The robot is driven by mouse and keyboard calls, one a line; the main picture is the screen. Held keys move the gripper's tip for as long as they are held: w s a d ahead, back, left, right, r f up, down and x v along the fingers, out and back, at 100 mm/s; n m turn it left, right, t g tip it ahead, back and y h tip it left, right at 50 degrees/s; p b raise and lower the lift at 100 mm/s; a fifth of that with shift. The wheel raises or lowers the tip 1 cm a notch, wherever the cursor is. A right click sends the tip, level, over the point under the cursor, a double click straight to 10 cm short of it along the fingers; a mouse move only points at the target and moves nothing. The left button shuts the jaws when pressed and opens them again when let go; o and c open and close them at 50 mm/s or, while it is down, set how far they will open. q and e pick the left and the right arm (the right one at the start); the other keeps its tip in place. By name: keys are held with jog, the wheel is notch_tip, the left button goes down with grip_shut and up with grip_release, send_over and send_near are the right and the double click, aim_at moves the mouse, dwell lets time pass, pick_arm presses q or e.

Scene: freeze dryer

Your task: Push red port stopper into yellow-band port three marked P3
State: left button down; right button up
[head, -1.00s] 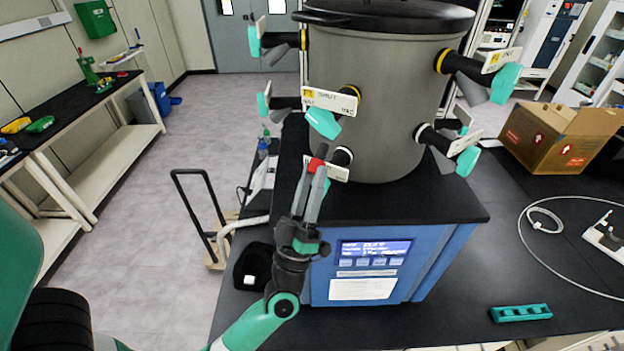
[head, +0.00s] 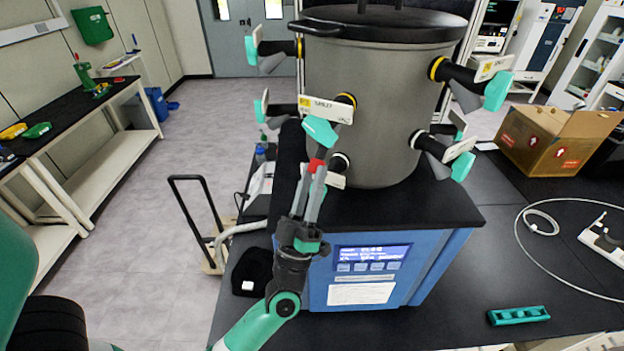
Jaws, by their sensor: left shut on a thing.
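My left gripper (head: 317,172) is shut on the red stopper (head: 316,166) and holds it up in front of the grey chamber (head: 375,95). Other yellow bands show on the upper left port (head: 299,47) and the upper right port (head: 436,68). I cannot read P3 on any white label. Whether the stopper touches a port is unclear. A lower front port (head: 340,162) is partly hidden behind the gripper. My right gripper is not in view.
Several teal-handled ports stick out around the chamber, close to the gripper. The chamber stands on a blue unit with a lit screen (head: 372,253). A teal rack (head: 518,316), a white cable and a cardboard box (head: 550,150) lie on the bench at right.

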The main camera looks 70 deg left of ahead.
pick_arm(q)
jog(key=shift+p+x, duration=0.55)
jog(key=shift+x, duration=0.4)
dwell(0.5)
jog(key=c, duration=0.5)
grip_release()
jog(key=shift+w, duration=0.2)
jog(key=shift+f, duration=0.1)
jog(key=b+v, duration=0.4)
jog(key=v, duration=0.7)
jog(key=shift+s+d+f, duration=0.2)
jog(key=shift+s, duration=0.05)
